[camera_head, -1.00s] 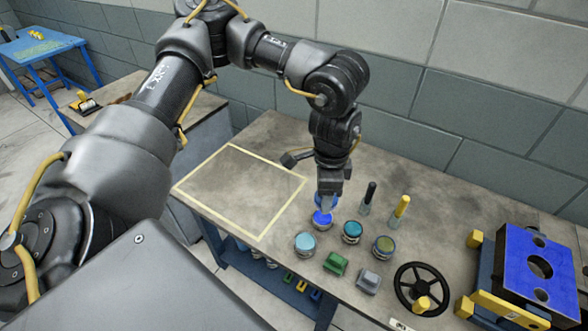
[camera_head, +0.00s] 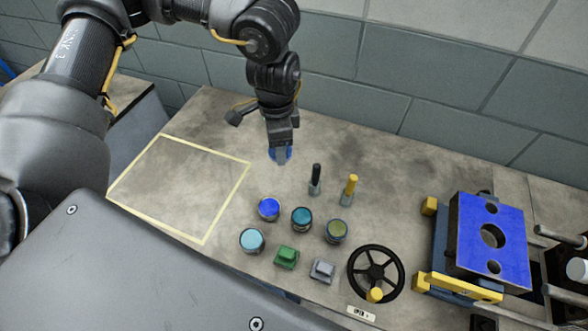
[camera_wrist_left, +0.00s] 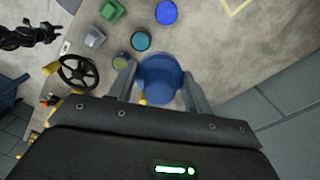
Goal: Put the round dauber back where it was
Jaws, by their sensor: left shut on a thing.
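My left gripper (camera_head: 281,158) is shut on the round dauber (camera_wrist_left: 160,78), a blue round piece. In the head view the gripper holds it above the bench, behind the ink tins; the fingers hide part of it. In the left wrist view it sits between the two fingers. Nearest is an open tin of bright blue ink (camera_head: 269,208), in front of the gripper and apart from it. A black-handled tool (camera_head: 316,178) and a yellow-handled tool (camera_head: 349,189) stand upright to the right. A dark arm, probably my right (camera_wrist_left: 28,36), shows small in the wrist view; its jaws are unclear.
Teal (camera_head: 302,218), olive (camera_head: 337,231) and light blue (camera_head: 252,240) tins, a green block (camera_head: 286,256) and a grey block (camera_head: 323,270) stand in front. A handwheel (camera_head: 376,272) and blue-faced mould (camera_head: 490,239) are right. The yellow-outlined area (camera_head: 180,188) is empty.

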